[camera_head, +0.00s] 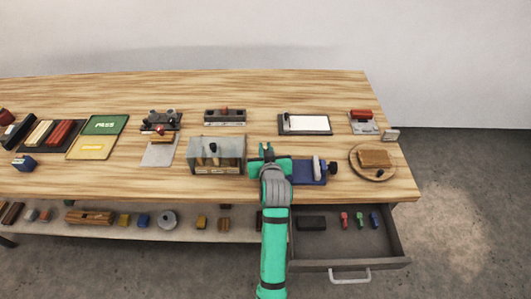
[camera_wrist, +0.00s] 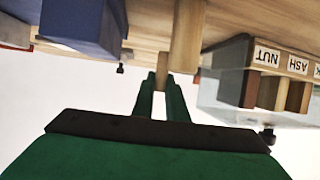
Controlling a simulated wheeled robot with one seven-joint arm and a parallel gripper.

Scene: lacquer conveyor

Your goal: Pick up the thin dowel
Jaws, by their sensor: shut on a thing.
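My gripper (camera_wrist: 161,84) has its two green fingers close together around a narrow, light wooden piece, the thin dowel (camera_wrist: 162,62). The dowel sticks out a little past the fingertips; the rest of it is hidden between them. A thicker light wooden cylinder (camera_wrist: 188,38) stands just beside it in the wrist view; I cannot tell whether they touch. In the head view my gripper (camera_head: 267,152) is over the front of the bench, between the clear box and the blue fixture. The dowel is too small to make out there.
The clear box (camera_head: 203,168) with labelled wood samples stands close on the left, and the blue fixture (camera_head: 308,172) close on the right. An open drawer (camera_head: 335,248) juts out below. A round wooden board (camera_head: 358,163) lies at the right. Bare bench shows behind my gripper.

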